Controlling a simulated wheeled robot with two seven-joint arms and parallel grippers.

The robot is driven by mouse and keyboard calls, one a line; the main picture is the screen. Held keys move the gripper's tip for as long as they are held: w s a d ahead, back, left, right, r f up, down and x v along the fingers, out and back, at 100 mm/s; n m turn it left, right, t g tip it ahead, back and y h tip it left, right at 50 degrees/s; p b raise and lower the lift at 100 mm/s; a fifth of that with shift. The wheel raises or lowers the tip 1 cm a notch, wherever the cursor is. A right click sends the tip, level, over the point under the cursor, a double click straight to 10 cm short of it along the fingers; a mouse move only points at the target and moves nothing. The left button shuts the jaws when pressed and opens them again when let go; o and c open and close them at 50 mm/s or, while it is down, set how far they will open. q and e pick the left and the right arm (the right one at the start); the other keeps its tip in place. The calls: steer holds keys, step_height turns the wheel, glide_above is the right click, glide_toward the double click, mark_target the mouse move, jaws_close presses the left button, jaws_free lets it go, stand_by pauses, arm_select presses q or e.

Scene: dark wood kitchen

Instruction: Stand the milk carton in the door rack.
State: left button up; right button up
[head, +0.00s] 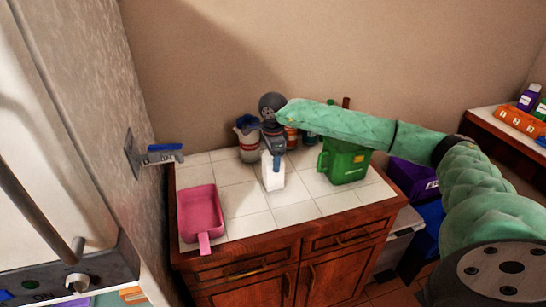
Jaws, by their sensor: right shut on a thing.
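The white milk carton (272,174) stands upright on or just above the tiled counter (240,200), near its middle. My right gripper (274,153) reaches over the counter from the right, points down and is shut on the top of the carton. Whether the carton's base touches the tiles is hard to tell. The door rack cannot be made out. My left gripper is not in view.
A pink dustpan (200,212) lies at the counter's left. A green jug-like container (345,161) stands right of the carton, with bottles behind. A blue-handled tool (163,153) is on the wall. A large pale appliance (60,120) fills the left side.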

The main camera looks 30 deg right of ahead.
steer(key=shift+f, duration=0.1)
stand_by(0.3)
steer(key=o, duration=1.5)
